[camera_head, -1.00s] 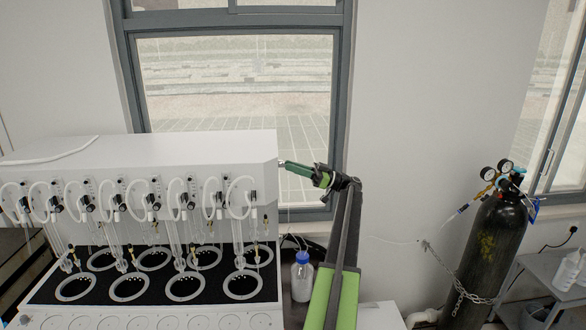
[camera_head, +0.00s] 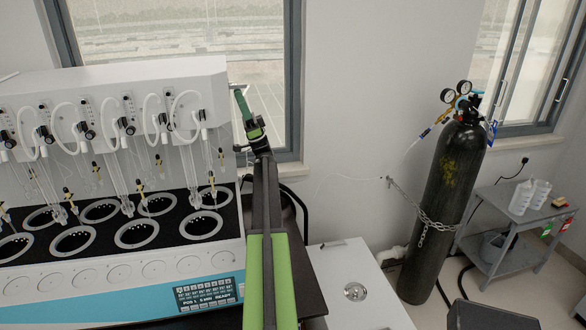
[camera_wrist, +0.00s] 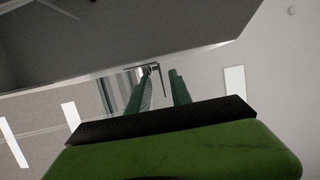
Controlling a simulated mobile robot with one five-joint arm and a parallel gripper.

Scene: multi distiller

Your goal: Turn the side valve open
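The white distiller (camera_head: 150,90) stands at the left in the head view, with my gripper (camera_head: 240,94) at its right side. The side valve (camera_wrist: 155,67) shows in the wrist view as a small dark fitting with a thin bar and a lever hanging down. It sits by the lower edge of the grey side panel. My gripper (camera_wrist: 161,74) has its two green fingers apart, and the valve lies at or just beyond their tips, with the lever between them. I cannot tell whether a finger touches it. In the head view the valve is too small to make out clearly.
A black gas cylinder (camera_head: 445,200), chained to the wall, stands at the right beside a grey cart (camera_head: 500,225) with white bottles. A white cabinet (camera_head: 350,270) is low in the middle. A window (camera_head: 190,40) is behind the distiller.

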